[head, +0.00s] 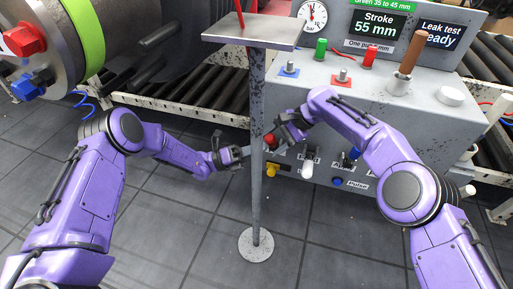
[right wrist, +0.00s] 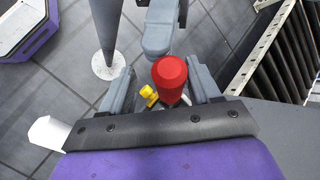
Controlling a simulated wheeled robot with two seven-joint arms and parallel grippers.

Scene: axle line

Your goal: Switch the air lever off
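A lever with a red knob (head: 270,139) sticks out of the grey console's front. I cannot read a label for it, so I cannot confirm it is the air lever. In the right wrist view the red knob (right wrist: 170,75) lies between the spread fingers of my right gripper (right wrist: 163,90), with gaps on both sides. My right gripper (head: 284,132) is beside the knob in the head view. My left gripper (head: 230,156) is left of it by the stand's post; its finger gap is too small to judge.
A grey stand (head: 255,32) with a thin post rises before the console (head: 330,105). A yellow part (head: 272,169), a white handle (head: 308,168) and a blue knob (head: 354,153) sit near the red knob. Dark rollers (head: 215,92) run behind.

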